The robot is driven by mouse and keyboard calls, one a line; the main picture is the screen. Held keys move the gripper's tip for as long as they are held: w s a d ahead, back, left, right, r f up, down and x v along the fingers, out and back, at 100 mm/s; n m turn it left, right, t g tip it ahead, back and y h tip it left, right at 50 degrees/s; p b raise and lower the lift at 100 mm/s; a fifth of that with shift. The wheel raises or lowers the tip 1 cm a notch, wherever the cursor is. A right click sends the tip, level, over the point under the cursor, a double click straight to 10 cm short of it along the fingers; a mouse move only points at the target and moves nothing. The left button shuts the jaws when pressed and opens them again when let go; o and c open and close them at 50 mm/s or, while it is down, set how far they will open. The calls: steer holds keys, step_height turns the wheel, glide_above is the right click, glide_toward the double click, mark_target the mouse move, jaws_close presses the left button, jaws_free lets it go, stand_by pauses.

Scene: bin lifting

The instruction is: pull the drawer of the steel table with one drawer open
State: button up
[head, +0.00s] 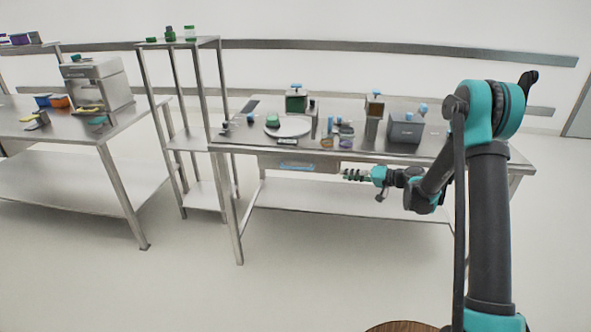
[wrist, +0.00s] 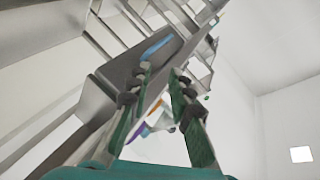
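The steel table (head: 225,148) stands in the middle of the head view. Its one drawer (head: 329,165) hangs under the top at the front, left of centre, with a light blue strip (head: 297,167) on it. Whether the drawer stands a little out is hard to tell. My gripper (head: 346,175) is just right of the drawer, at about its height and apart from the blue strip. In the wrist view the two dark green fingers (wrist: 162,78) are spread with nothing held between them. The blue strip (wrist: 157,47) shows beyond the left fingertip.
Several containers and a round white plate (head: 288,127) stand on the table, with a grey bin (head: 405,129) at right. A lower shelf (head: 340,195) runs beneath. A tall rack (head: 185,146) and another table (head: 75,137) stand left.

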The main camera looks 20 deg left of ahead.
steer(key=w+a+f+y, duration=0.2)
steer(key=w+a+f, duration=0.1)
steer(key=a+f, duration=0.1)
steer(key=y, duration=0.3)
glide_toward(295, 168)
steer(key=shift+n+g, duration=0.3)
steer(key=shift+n, duration=0.1)
steer(key=x, duration=0.6)
steer(key=w+x, duration=0.1)
steer(key=x, duration=0.3)
steer(key=shift+f, duration=0.15)
steer(key=shift+c, duration=0.4)
jaws_close()
